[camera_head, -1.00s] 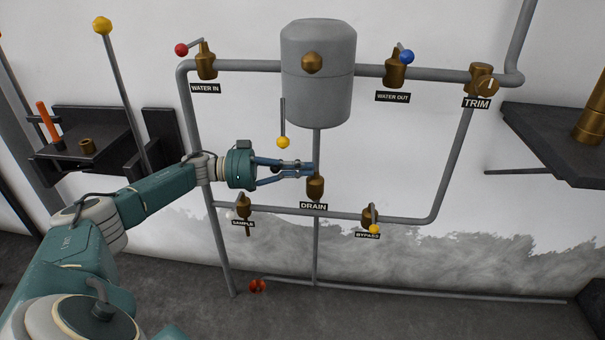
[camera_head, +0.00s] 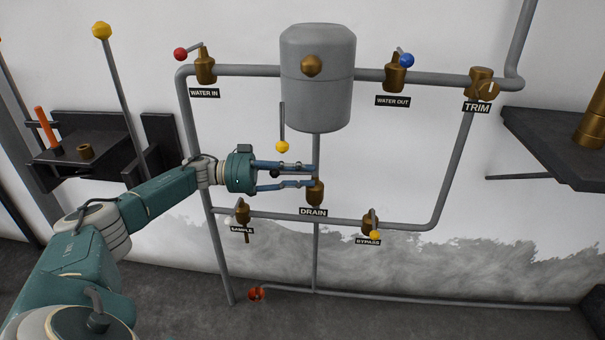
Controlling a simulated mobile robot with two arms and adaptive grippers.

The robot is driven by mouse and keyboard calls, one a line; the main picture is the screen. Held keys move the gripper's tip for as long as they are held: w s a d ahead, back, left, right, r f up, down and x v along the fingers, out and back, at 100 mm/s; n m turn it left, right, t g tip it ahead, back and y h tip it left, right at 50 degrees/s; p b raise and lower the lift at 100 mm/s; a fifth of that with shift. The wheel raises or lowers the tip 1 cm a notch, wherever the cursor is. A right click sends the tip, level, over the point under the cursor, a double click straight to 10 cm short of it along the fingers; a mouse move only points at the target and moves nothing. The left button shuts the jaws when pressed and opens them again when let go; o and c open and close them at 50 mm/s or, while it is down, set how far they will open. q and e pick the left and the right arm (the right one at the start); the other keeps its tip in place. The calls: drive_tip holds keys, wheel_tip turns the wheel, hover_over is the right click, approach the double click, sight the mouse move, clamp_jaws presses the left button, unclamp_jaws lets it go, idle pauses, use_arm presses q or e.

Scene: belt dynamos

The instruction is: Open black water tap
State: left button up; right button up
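The black tap appears to be the lever with a dark ball knob (camera_head: 275,173) at the brass drain valve (camera_head: 316,194), above the DRAIN label. My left gripper (camera_head: 311,175) comes in from the left, fingers pointing right, with tips apart near the vertical pipe and the top of the drain valve. The dark knob shows between the fingers, near the palm. The fingers hide most of the lever, and I cannot tell whether they touch it. The gripper looks open. My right gripper is not in view.
A grey tank (camera_head: 318,100) hangs above, with a yellow-ball lever (camera_head: 282,146) just over the gripper. The red water-in (camera_head: 181,54), blue water-out (camera_head: 407,60) and yellow bypass (camera_head: 375,235) handles sit around. Dark shelves (camera_head: 560,148) stand at both sides. The wall between the right pipes is clear.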

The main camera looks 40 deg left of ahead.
use_arm(q)
drive_tip(key=v, duration=1.2)
